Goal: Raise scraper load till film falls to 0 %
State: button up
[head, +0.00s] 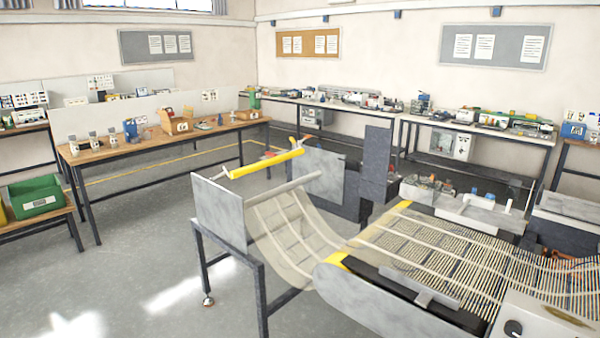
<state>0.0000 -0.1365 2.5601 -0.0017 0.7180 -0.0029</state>
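The laminating machine stands at the lower right. Its slatted conveyor bed (440,245) carries pale lengthwise strips. A translucent mesh sheet (290,230) sags from a grey roller (285,188) down to the yellow-edged near end of the bed. A dark bar with a grey block (437,297) lies across the bed's near side; I cannot tell whether it is the scraper. A pale panel (545,318) with a black knob (513,328) is cut off at the lower right corner. No film percentage or load readout is legible. My gripper is not in view.
A yellow bar (266,164) spans the feed stand (220,207) above the roller. A dark upright block (378,165) stands behind the sheet. Workbenches (160,138) line the walls. A green bin (36,196) is at left. Grey floor (150,245) lies open at left.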

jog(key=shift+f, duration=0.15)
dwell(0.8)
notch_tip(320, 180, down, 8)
jog(key=b, duration=0.8)
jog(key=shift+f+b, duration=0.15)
jog(key=shift+b, duration=0.15)
dwell(5.6)
